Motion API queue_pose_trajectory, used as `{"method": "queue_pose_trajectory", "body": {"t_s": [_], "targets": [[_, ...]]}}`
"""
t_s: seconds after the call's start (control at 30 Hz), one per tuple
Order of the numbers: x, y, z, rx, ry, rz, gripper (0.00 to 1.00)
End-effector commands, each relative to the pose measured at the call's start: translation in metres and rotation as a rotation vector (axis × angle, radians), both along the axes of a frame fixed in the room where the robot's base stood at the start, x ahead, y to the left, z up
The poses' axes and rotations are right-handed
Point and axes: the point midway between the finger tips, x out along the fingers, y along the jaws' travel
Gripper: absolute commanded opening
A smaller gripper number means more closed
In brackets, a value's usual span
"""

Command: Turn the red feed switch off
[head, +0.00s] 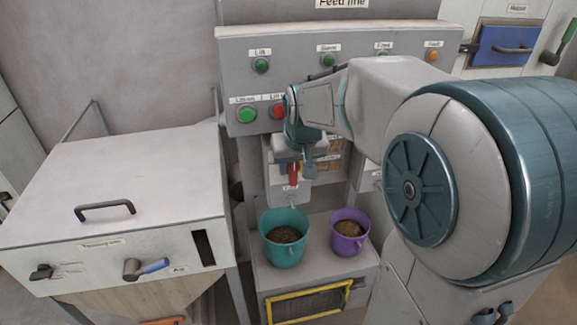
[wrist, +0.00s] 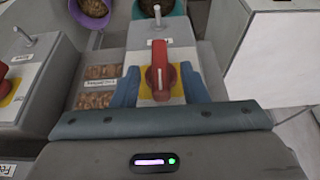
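The red feed switch (wrist: 160,68) is a red lever on a yellow plate, on the front of a grey dispenser box in the wrist view. Its handle points toward the spout side, at the top of that picture. In the head view the red lever (head: 293,174) shows just below my gripper (head: 299,163), partly hidden by it. In the wrist view my gripper (wrist: 160,88) is open, with one blue finger on each side of the lever. Gaps show between the fingers and the lever; I cannot tell how deep the fingers reach.
A second red lever (wrist: 4,77) is on a neighbouring unit. A teal cup (head: 284,245) and a purple cup (head: 349,238), both with pellets, stand below. The button panel (head: 290,82) is above. A lidded white machine (head: 120,190) stands at left.

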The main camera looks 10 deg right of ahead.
Motion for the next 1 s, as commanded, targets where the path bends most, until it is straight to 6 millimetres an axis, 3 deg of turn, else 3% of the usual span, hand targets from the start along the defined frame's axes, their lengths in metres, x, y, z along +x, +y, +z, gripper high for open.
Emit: {"method": "queue_pose_trajectory", "body": {"t_s": [0.1, 0.23, 0.63, 0.8, 1.0], "targets": [[0.007, 0.000, -0.020, 0.000, 0.004, -0.001, 0.40], [0.013, 0.000, -0.033, 0.000, 0.002, -0.001, 0.40], [0.016, 0.000, -0.040, 0.000, 0.000, -0.001, 0.40], [0.016, 0.000, -0.039, 0.000, -0.001, 0.000, 0.00], [0.017, 0.000, -0.039, -0.001, -0.005, 0.000, 0.00]]}}
